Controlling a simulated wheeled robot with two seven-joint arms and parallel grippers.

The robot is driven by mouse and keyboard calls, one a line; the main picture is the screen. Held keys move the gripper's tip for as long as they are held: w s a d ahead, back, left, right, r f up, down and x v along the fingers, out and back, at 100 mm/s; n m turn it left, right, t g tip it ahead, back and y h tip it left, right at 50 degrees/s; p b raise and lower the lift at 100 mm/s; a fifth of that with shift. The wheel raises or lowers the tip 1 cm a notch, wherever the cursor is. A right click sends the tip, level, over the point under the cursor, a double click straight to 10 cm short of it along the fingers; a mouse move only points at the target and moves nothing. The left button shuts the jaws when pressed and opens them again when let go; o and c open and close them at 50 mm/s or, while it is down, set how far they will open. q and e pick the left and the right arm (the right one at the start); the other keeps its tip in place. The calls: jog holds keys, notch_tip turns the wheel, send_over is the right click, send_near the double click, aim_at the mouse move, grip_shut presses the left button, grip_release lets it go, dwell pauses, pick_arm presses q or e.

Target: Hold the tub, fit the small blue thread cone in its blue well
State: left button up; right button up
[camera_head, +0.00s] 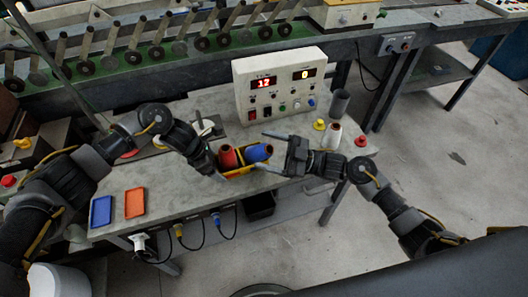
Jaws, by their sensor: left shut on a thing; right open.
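My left gripper (213,168) is shut on the tub's left side. My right gripper (268,151) is open to the right of the blue cone, its fingers pointing left with one behind and one in front of the cone's right end.
A control box (281,85) with red and yellow displays stands behind the tub. A grey cylinder (339,103), a white cone (331,136) and a red-topped piece (361,141) stand at the right. Blue (101,211) and orange (134,203) trays lie front left.

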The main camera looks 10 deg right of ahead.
jog(key=s+a+r+n+g+h, duration=0.1)
jog(key=s+a+n+g+h, duration=0.15)
jog(key=a+n+g, duration=0.65)
jog(key=n+t+h, duration=0.3)
jog(key=n+h, duration=1.1)
jog(key=n, duration=0.1)
send_near(262, 147)
jog(key=w, duration=0.2)
jog(key=shift+g, duration=0.3)
jog(key=x, duration=1.2)
jog(key=shift+w+d+f, duration=0.2)
jog(key=shift+d+f, duration=0.05)
jog(key=shift+d, duration=0.1)
jog(key=shift+c, duration=0.4)
jog(key=c, duration=1.2)
